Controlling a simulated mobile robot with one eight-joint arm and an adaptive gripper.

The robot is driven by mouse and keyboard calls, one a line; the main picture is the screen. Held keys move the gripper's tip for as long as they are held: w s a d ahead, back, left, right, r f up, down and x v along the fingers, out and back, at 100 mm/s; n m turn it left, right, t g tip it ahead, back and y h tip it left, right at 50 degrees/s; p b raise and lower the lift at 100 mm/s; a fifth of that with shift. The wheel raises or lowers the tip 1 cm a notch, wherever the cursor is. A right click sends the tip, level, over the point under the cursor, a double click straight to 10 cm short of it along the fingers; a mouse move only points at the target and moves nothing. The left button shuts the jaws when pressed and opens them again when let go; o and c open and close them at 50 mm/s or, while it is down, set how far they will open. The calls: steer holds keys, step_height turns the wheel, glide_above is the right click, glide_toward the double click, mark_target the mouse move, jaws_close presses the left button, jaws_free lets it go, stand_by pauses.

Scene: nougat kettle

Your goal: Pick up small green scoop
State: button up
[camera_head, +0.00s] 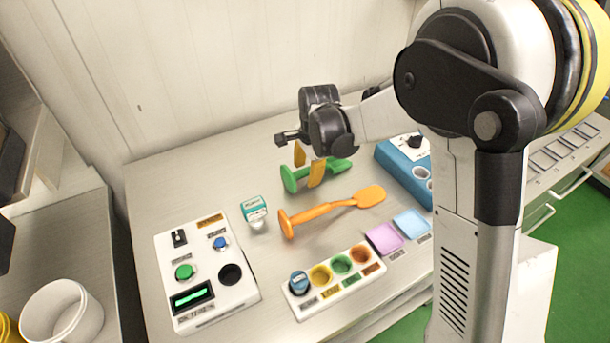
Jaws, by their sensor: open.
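The small green scoop (330,172) lies on the light table, near the back middle, with its round end to the left. My gripper (308,168) is over the scoop's left part, pointing down, with its orange fingertips apart. One fingertip is in front of the scoop and the other is behind it. I cannot tell whether either touches the scoop. The gripper is open, and part of the scoop is hidden behind the front fingertip.
A larger orange scoop (325,209) lies just in front. A small teal-and-white container (254,212) stands left of it. A white control box (205,275), a block with coloured holes (335,280) and a blue box (400,172) surround them. The wall (200,70) is close behind.

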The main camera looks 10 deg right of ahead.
jaws_close()
steer(key=shift+r, duration=0.15)
steer(key=shift+r, duration=0.3)
step_height(320, 180, up, 4)
steer(key=shift+d+f+p, duration=0.1)
steer(key=shift+p, duration=1)
steer(key=s+d+r+p, duration=0.7)
steer(key=s+d+r, duration=0.1)
steer(key=r, duration=0.3)
steer(key=shift+r, duration=0.2)
steer(key=shift+d, duration=0.1)
